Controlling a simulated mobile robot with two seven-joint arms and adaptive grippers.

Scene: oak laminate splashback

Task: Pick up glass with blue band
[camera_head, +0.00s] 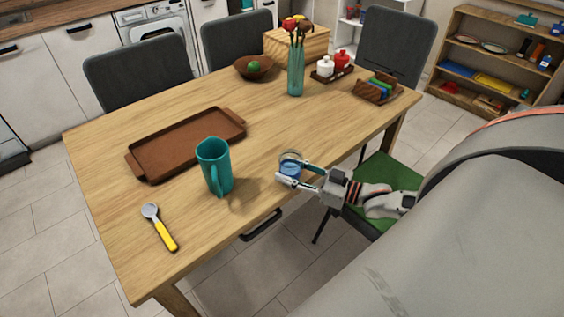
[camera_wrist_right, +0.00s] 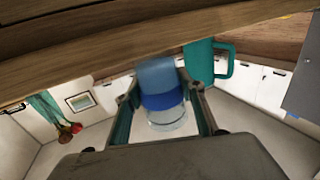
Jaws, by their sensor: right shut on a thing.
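The glass with the blue band (camera_head: 290,163) stands near the front right edge of the wooden table. My right gripper (camera_head: 289,172) reaches in from the right and is shut on the glass, with a finger on each side. In the right wrist view the glass (camera_wrist_right: 162,98) shows clear with its blue band between the two fingers of my right gripper (camera_wrist_right: 163,110). In the head view I cannot tell whether its base touches the table. My left gripper is not in view.
A teal pitcher (camera_head: 214,168) stands left of the glass. A brown tray (camera_head: 188,142) lies behind it, and a yellow-handled spoon (camera_head: 160,228) lies front left. A teal vase (camera_head: 296,72), a bowl (camera_head: 253,68) and a wooden holder (camera_head: 376,92) stand farther back. The table's middle is clear.

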